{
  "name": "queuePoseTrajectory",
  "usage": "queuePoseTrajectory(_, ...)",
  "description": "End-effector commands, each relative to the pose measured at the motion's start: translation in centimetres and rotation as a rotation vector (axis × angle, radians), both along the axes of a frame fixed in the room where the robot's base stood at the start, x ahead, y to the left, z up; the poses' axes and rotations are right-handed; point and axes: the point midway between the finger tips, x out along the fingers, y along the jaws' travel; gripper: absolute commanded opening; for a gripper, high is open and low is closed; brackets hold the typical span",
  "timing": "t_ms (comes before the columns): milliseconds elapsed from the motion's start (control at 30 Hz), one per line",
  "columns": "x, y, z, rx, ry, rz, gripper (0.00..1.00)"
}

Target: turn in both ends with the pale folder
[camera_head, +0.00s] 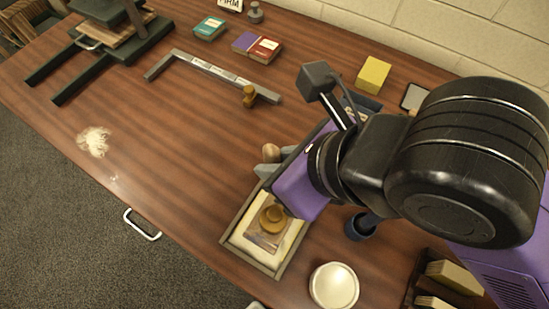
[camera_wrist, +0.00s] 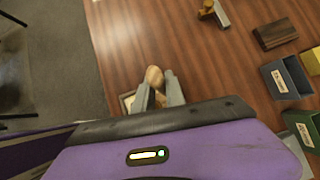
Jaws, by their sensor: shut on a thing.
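My gripper (camera_head: 272,160) is shut on a tan, round-ended thing (camera_head: 271,152), above the table near the tray's far end. In the wrist view its rounded end (camera_wrist: 154,77) sticks out past the grey fingertips (camera_wrist: 157,88); the rest is hidden between the fingers. I cannot tell whether it is the pale folder. A shallow grey tray (camera_head: 226,240) with a cream lining (camera_head: 240,236) lies below my wrist. In it is a flat brownish packet (camera_head: 262,238) with a round brass-coloured weight (camera_head: 273,216) on top. The packet's ends are not clear, and my arm hides the tray's far part.
A white bowl (camera_head: 334,287) and a dark blue cup (camera_head: 360,227) stand right of the tray. A metal straightedge (camera_head: 205,70) with a brass knob, books (camera_head: 257,47) and a dark press (camera_head: 110,35) lie farther back. The table's left-middle is mostly clear, except for pale fluff (camera_head: 94,141).

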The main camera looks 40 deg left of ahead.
Motion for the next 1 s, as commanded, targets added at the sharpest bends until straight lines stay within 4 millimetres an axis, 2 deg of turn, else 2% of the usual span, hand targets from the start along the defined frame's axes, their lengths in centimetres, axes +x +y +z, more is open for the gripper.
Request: queuePoseTrajectory(1000, 0.0, 0.0, -2.5, 0.0, 0.001, 0.001, 0.0)
